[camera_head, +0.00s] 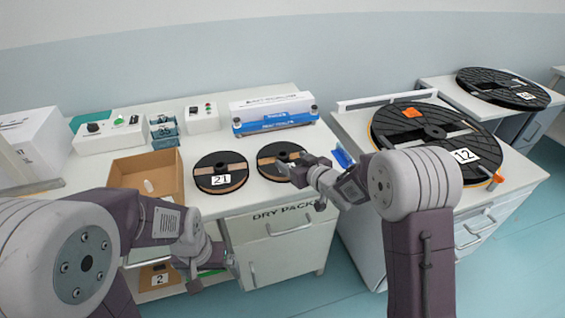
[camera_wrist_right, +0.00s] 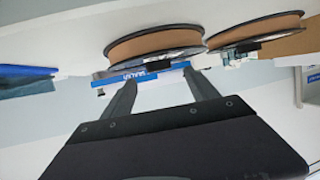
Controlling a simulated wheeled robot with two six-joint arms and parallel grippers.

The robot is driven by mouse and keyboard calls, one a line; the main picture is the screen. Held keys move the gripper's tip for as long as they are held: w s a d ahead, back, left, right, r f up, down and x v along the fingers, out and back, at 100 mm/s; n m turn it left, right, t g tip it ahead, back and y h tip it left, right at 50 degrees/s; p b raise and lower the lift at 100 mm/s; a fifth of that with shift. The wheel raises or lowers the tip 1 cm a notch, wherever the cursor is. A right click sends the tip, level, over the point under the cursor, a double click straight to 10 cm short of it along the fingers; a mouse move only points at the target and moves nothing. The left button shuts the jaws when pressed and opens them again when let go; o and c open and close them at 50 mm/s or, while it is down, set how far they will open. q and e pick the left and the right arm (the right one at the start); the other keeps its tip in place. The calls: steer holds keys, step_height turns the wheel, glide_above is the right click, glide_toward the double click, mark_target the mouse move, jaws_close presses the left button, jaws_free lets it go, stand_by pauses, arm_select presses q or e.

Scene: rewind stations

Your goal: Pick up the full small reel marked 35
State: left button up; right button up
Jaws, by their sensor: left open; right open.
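Two small black reels with brown winding lie flat on the white bench. One (camera_head: 220,174) bears a label that reads 21. The other (camera_head: 277,156) is to its right, and its label is not visible, so I cannot read 35 on it. My right gripper (camera_head: 302,174) is open at the right reel's near right edge and covers part of it. In the right wrist view a reel (camera_wrist_right: 155,46) lies just beyond the open fingers (camera_wrist_right: 160,82), with nothing between them. A second reel (camera_wrist_right: 255,33) is beside it. My left gripper (camera_head: 212,264) is open, low in front of the bench.
A cardboard box (camera_head: 118,176) stands left of the reels. A blue and white sealer (camera_head: 275,114) is behind them. Large black reels, one marked 12 (camera_head: 436,126), lie on tables to the right. A drawer cabinet (camera_head: 280,245) is below the bench.

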mark_target(281, 152)
steer(key=x, duration=0.5)
steer(key=shift+d, duration=0.1)
steer(key=shift+r, duration=0.15)
jaws_close()
